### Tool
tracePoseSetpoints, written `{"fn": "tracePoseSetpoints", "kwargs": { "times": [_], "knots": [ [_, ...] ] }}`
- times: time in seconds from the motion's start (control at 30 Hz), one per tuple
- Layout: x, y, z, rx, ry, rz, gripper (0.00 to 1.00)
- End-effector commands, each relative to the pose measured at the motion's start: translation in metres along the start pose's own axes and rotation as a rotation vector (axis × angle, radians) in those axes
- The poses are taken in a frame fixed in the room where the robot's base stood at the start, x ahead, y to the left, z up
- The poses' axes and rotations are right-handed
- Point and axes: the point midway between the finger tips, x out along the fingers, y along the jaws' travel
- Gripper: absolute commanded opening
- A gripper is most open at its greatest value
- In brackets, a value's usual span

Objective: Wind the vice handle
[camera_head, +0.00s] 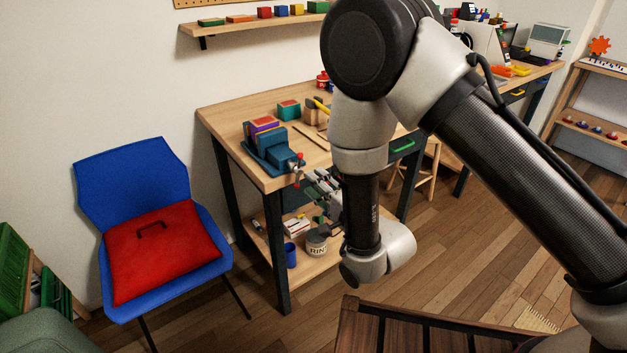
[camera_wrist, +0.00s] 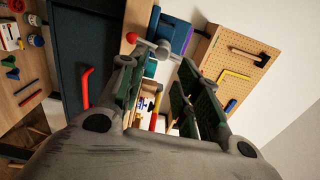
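The blue vice (camera_head: 270,153) stands on the left front corner of the wooden workbench, with purple and orange-red pieces at its jaws. Its handle (camera_head: 298,168) is at the front, near the bench edge, and looks small here. In the wrist view the vice (camera_wrist: 177,32) is at the top, with the grey screw end and the handle bar (camera_wrist: 146,44) in front of it; a red ball tips the bar's left end. My gripper (camera_wrist: 160,78) is open, its fingers spread below the handle in that view. It is apart from the handle in the head view (camera_head: 322,187), partly hidden by my arm.
The workbench (camera_head: 232,113) carries a green block (camera_head: 289,109) and tools behind the vice. A blue chair with a red cushion (camera_head: 163,247) stands left. Floor between chair and bench is clear.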

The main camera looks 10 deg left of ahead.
Motion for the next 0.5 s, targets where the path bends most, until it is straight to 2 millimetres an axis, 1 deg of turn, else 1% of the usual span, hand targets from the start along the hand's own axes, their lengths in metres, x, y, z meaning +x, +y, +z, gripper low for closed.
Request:
{"fn": "tracePoseSetpoints", "kwargs": {
  "times": [0.2, 0.5],
  "knots": [
    [-0.014, 0.000, 0.000, -0.001, -0.001, 0.001, 0.33],
    [-0.016, 0.000, 0.000, -0.001, 0.000, 0.000, 0.33]
  ]
}}
